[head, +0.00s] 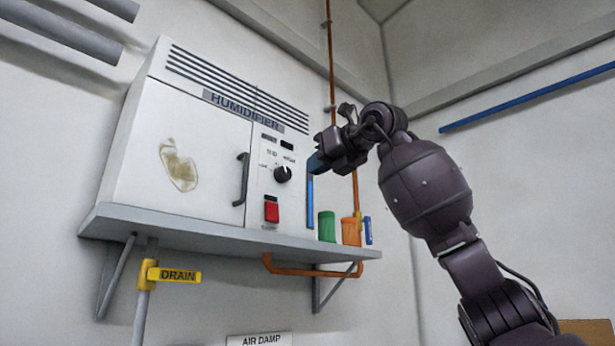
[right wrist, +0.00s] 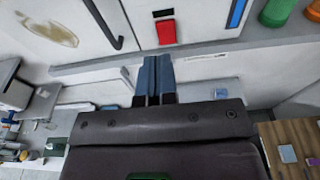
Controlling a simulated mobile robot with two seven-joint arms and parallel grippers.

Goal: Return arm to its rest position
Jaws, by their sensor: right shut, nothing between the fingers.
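My right arm (head: 425,190) comes up from the lower right in the head view, bent and raised. Its gripper (head: 317,163) is in front of the right side of the white humidifier (head: 185,130), near the dial (head: 283,174). In the right wrist view the two blue fingers (right wrist: 154,68) are together with nothing between them. They point toward the humidifier's red switch (right wrist: 166,32) and the shelf edge, and look clear of both. The gripper partly hides the panel's right edge in the head view. My left gripper does not show.
The humidifier stands on a grey wall shelf (head: 190,228). A green canister (head: 327,226) and an orange canister (head: 351,231) stand at the shelf's right end. A yellow drain handle (head: 175,275) and copper pipe (head: 315,271) are below. A wooden surface (right wrist: 290,140) lies at lower right.

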